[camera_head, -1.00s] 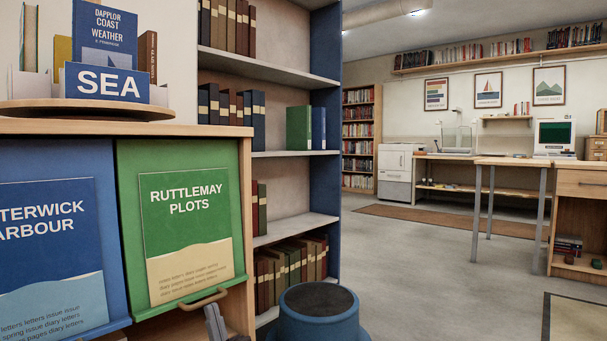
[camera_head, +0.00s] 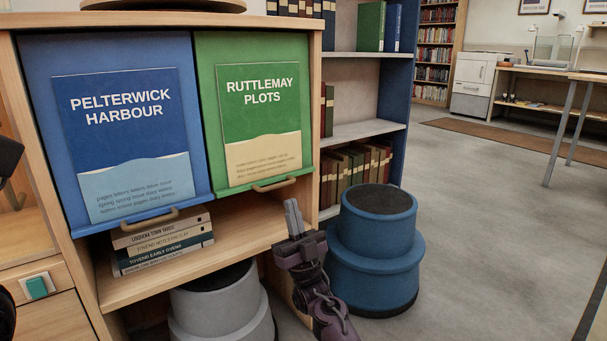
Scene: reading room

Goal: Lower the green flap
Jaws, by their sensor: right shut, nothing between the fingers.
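The green flap (camera_head: 212,118) is the right one of two display flaps on a wooden cabinet. It hangs down and covers its compartment, with a "Ruttlemay Plots" booklet (camera_head: 262,117) on its face. A tan bar handle (camera_head: 274,184) is at its lower edge. My right gripper (camera_head: 293,212) is shut and empty, pointing up. In the picture it is just below and right of the handle, apart from it. At the left edge dark parts show, but I cannot make out my left gripper.
A blue flap (camera_head: 42,80) hangs beside the green one. Several stacked books (camera_head: 163,240) lie on the open shelf below. A blue step stool (camera_head: 373,260) stands right of my right arm, and a grey stool (camera_head: 222,302) stands under the shelf. The floor farther right is clear.

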